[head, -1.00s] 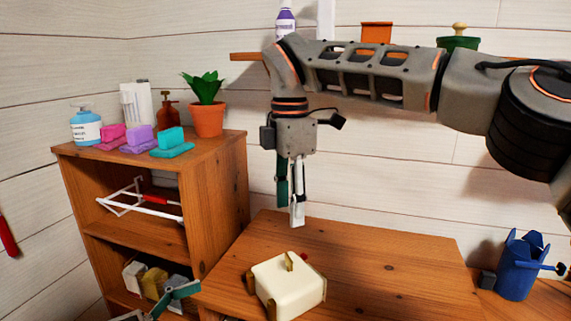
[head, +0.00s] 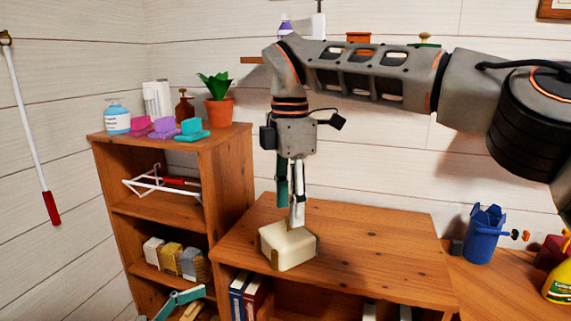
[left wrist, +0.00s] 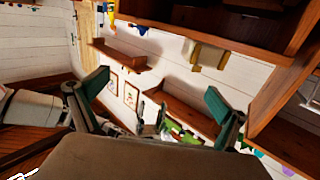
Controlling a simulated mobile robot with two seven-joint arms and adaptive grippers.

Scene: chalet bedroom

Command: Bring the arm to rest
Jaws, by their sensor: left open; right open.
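My right arm comes in from the right in the head view, its forearm level and its gripper (head: 290,205) hanging down. That gripper is open and its two fingers, one teal and one pale, point downward with nothing between them. The fingertips show just above and in front of the top of a cream block-shaped object (head: 285,247) on the low cabinet. I cannot tell how far apart they are in depth. My left gripper (head: 178,301) shows only partly at the bottom edge. In the left wrist view the left gripper (left wrist: 155,92) has its teal fingers spread wide and empty.
A wooden shelf (head: 228,170) at left holds a soap bottle (head: 117,119), brushes and a potted plant (head: 217,100). The low cabinet top (head: 370,258) is clear right of the cream object.

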